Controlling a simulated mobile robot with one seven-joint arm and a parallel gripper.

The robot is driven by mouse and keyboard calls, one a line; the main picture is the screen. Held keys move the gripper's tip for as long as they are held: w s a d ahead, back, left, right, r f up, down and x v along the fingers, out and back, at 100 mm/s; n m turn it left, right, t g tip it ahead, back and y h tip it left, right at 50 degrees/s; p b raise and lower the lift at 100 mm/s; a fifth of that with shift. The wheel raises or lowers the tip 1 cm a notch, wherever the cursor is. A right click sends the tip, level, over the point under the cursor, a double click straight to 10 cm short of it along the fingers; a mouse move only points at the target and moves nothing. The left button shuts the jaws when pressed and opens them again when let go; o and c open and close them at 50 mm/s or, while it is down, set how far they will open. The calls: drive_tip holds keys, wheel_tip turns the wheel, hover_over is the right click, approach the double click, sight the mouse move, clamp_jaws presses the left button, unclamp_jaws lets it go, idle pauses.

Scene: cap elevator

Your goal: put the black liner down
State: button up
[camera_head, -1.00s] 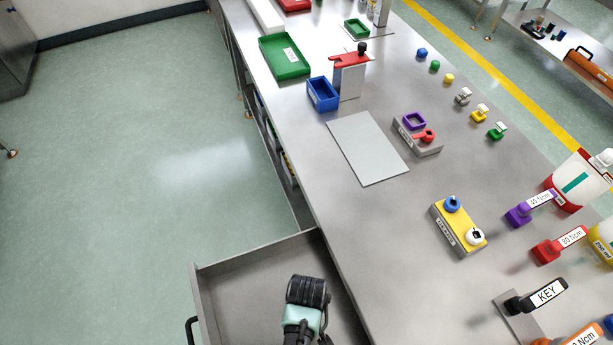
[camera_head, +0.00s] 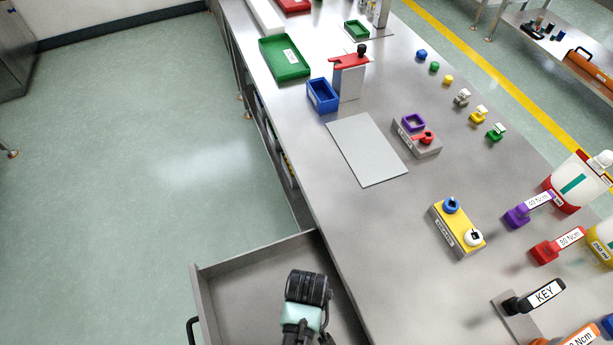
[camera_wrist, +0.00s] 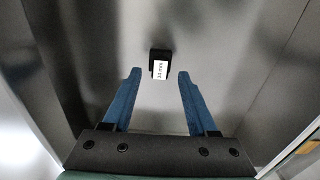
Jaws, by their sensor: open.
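The black liner (camera_wrist: 160,57), a small dark block with a white "14 mm" label, is in the wrist view on the grey floor of the open drawer. My gripper (camera_wrist: 159,78) is open, its two blue fingers apart. The liner shows just beyond the fingertips, in line with the gap between them, and no finger visibly touches it. In the head view my wrist is over the open drawer (camera_head: 230,292) at the bottom; the liner is hidden there.
Drawer walls rise on both sides of my gripper. The steel table (camera_head: 375,235) beside the drawer holds a grey plate (camera_head: 365,150), a yellow block (camera_head: 458,228), a blue bin (camera_head: 322,95), a green tray (camera_head: 284,58) and a KEY-labelled holder (camera_head: 520,305).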

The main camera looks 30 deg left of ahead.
wheel_tip(320, 180, up, 9)
drive_tip(key=p, duration=0.1)
drive_tip(key=shift+f, duration=0.1)
drive_tip(key=w+a+r+m+t+y, duration=0.25)
drive_tip(key=w+r+t, duration=0.55)
drive_tip(key=w+r, duration=0.95)
drive_tip(key=w+d+r+m+t, duration=0.1)
drive_tip(key=w+d+r+t, duration=0.15)
drive_tip(key=r, duration=0.55)
drive_tip(key=w+d+r+m+t, duration=0.1)
drive_tip(key=w+r+m+t, duration=0.2)
drive_tip(key=r, duration=0.5)
drive_tip(key=s+d+r+m+t+h, duration=0.1)
drive_tip(key=d+r+t, duration=0.25)
drive_tip(key=r, duration=0.85)
drive_tip(key=s+d+r+m+t, duration=0.15)
drive_tip(key=r+t, duration=0.25)
drive_tip(key=r, duration=0.8)
drive_tip(key=s+d+r+t, duration=0.1)
drive_tip(key=s+r+t, duration=0.2)
drive_tip(key=s+r, duration=0.2)
drive_tip(key=s+d+r+m+t+h, duration=0.1)
drive_tip(key=s+d+r+t, duration=0.1)
drive_tip(key=r, duration=0.7)
drive_tip(key=s+t, duration=0.1)
drive_tip(key=s, duration=0.1)
drive_tip(key=shift+s+d+r, duration=0.25)
drive_tip(key=shift+s+r, duration=0.1)
